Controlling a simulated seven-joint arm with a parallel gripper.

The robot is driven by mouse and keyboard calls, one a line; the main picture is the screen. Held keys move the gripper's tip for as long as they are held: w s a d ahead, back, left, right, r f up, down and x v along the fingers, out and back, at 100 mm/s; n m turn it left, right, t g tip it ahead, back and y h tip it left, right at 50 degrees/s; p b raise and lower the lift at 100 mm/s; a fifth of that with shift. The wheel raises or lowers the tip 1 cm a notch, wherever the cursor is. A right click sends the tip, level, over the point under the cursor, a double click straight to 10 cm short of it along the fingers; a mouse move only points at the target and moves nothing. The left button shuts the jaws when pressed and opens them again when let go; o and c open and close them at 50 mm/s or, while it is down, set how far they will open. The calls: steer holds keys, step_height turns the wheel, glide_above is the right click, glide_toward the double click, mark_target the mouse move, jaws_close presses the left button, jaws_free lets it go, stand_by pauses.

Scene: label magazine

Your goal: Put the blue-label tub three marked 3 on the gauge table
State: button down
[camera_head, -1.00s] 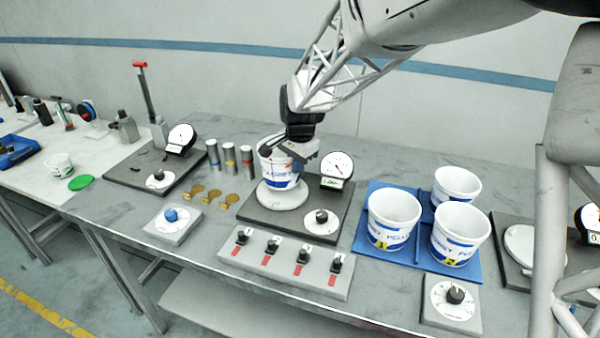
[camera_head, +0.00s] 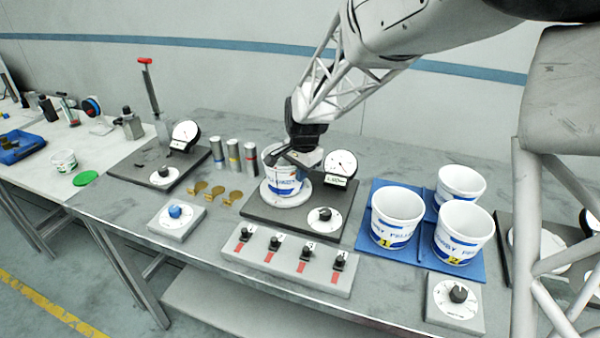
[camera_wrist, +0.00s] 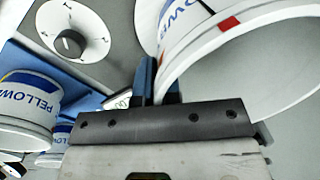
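A white tub with blue lettering (camera_head: 284,184) sits upright on, or just over, the round white plate (camera_head: 273,201) of the dark gauge table (camera_head: 252,207). No number on this tub is readable. My gripper (camera_head: 290,156) is at its rim. In the wrist view, my two blue fingers (camera_wrist: 160,88) are close together, one on each side of the wall of the tub (camera_wrist: 205,45), which has a red mark near its rim. The gauge table carries a dial (camera_head: 341,164) with a small display and a white knob plate (camera_head: 325,220).
A blue tray (camera_head: 419,247) to the right holds three white tubs, the front two marked 1 and 2. A switch panel (camera_head: 290,260) lies in front. Several metal cylinders (camera_head: 233,156) and brass pieces (camera_head: 217,191) stand or lie to the left.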

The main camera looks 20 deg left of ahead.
steer(key=shift+f, duration=0.1)
steer(key=c, duration=1.3)
jaws_free()
steer(key=r, duration=0.8)
steer(key=d+r, duration=0.1)
steer(key=r, duration=0.3)
steer(key=shift+s+d+r, duration=0.1)
steer(key=shift+s, duration=0.1)
steer(key=shift+d, duration=0.1)
